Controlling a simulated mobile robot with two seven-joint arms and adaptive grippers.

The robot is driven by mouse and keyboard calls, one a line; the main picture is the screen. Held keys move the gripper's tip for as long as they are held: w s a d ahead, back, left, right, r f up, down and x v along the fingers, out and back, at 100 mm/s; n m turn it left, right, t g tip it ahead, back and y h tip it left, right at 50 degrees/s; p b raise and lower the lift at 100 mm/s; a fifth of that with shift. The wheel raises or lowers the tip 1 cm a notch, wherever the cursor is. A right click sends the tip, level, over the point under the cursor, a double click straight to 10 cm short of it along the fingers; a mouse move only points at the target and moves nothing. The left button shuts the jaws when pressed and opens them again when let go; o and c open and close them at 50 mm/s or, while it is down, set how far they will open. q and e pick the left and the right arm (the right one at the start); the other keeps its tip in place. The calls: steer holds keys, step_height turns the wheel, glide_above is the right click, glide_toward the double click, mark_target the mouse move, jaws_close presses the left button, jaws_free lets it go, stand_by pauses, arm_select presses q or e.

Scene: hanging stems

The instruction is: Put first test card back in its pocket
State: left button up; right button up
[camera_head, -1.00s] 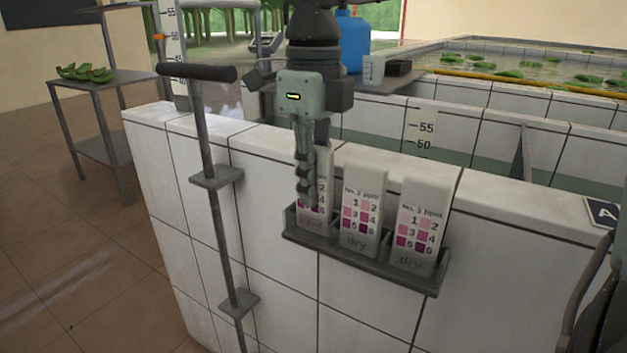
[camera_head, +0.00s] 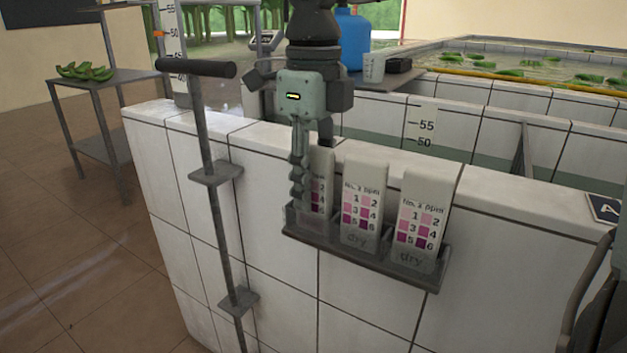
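Three white test cards with pink and purple squares stand in a grey rack (camera_head: 330,247) on the white tiled wall. The first test card (camera_head: 320,165) is at the left, upright, its lower end in the left pocket. The second card (camera_head: 361,200) and third card (camera_head: 420,215) stand in the other pockets.
A black-handled metal rod (camera_head: 207,130) stands left of the rack, close to the wall. A shelf with green fruit (camera_head: 85,71) is at the left.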

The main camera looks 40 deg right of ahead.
step_height(320, 180, up, 12)
steer(key=shift+r, duration=0.1)
stand_by(0.5)
